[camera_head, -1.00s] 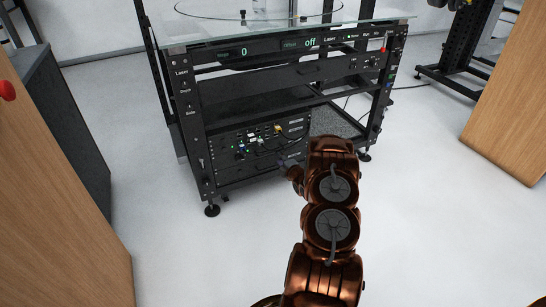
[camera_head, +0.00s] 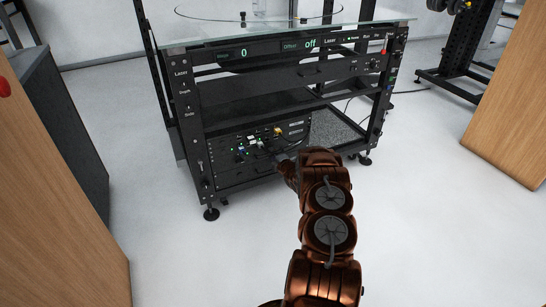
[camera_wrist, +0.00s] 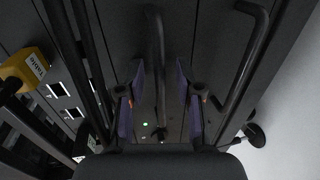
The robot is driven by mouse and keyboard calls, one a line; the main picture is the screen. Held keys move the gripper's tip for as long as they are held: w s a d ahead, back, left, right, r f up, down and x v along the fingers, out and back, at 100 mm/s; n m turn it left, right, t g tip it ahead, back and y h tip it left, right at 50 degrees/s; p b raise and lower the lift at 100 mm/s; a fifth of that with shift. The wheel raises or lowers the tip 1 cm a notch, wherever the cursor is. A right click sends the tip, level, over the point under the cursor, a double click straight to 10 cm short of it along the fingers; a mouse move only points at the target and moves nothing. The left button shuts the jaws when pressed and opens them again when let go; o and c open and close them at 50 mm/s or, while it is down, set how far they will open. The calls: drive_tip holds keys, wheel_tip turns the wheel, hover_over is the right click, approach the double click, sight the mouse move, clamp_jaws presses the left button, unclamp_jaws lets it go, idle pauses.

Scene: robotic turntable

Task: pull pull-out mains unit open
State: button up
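The pull-out mains unit seems to be among the dark rack units low in the turntable frame; the lower rack front (camera_head: 235,174) shows in the head view, partly behind my arm, but I cannot tell exactly which unit it is. In the wrist view, dark panels carry bar handles: a middle handle (camera_wrist: 156,55), a right handle (camera_wrist: 246,70) and a left bar (camera_wrist: 72,65). My gripper (camera_wrist: 160,103) is open, its purple-padded fingers on either side of the middle handle's line. I see no clear contact. In the head view the fingertips are hard to make out against the rack.
A panel with cables and sockets (camera_head: 258,146) is at the gripper's left. A yellow plug marked "Table" (camera_wrist: 27,67) and dark cables show in the wrist view. A glass top (camera_head: 375,29) is above. Wooden cabinets flank both sides; the white floor (camera_head: 420,220) is clear.

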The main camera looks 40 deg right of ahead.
drive_tip(key=shift+c, duration=0.4)
clamp_jaws()
